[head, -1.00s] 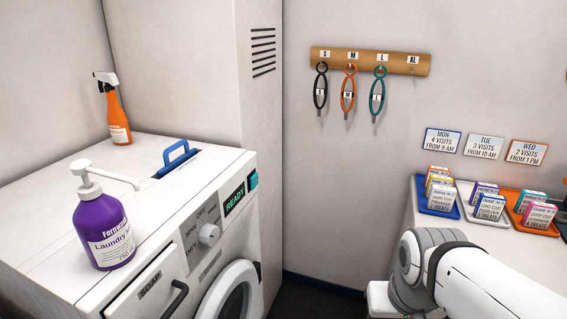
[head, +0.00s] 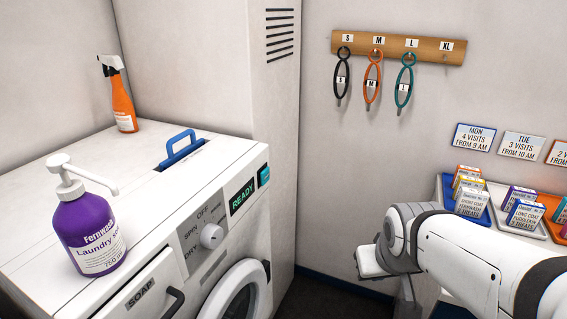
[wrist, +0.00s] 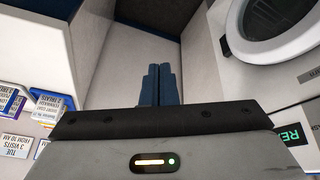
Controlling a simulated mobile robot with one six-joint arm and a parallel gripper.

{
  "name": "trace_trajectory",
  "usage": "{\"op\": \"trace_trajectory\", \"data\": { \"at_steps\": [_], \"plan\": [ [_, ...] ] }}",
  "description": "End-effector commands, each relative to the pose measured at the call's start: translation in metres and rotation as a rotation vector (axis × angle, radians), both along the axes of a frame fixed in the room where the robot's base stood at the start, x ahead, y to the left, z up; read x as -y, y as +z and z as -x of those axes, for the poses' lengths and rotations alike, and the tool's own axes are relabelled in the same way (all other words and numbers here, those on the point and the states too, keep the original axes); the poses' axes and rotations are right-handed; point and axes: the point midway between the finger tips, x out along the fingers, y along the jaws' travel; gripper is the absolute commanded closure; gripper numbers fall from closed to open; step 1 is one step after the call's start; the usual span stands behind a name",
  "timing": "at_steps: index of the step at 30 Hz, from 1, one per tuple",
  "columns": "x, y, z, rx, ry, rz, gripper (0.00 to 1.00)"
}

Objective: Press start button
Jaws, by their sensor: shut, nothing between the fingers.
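A teal button (head: 264,176) sits at the right end of the white washing machine's (head: 221,163) front panel. Beside it a dark display (head: 243,196) reads READY in green; part of that display (wrist: 290,134) shows at the right edge of the wrist view. My gripper (wrist: 157,70) is shut and empty, its dark blue fingers together in the wrist view. It is apart from the machine's front. In the head view my arm is at the lower right, and the fingers cannot be made out. The button cannot be made out in the wrist view.
A purple laundry bottle (head: 88,232), an orange spray bottle (head: 122,103) and a blue handle (head: 181,147) are on the machine's top. A dial (head: 211,236) and round door (head: 238,296) are on its front. Card trays (head: 485,222) stand on the right counter.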

Motion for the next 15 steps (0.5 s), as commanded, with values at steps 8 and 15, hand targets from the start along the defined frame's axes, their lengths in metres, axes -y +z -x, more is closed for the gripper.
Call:
{"op": "trace_trajectory", "data": {
  "at_steps": [8, 15],
  "plan": [
    [-0.033, -0.018, -0.149, 0.498, 0.344, 0.166, 1.00],
    [-0.089, -0.011, -0.231, 0.946, 0.609, 0.303, 1.00]
  ]
}}
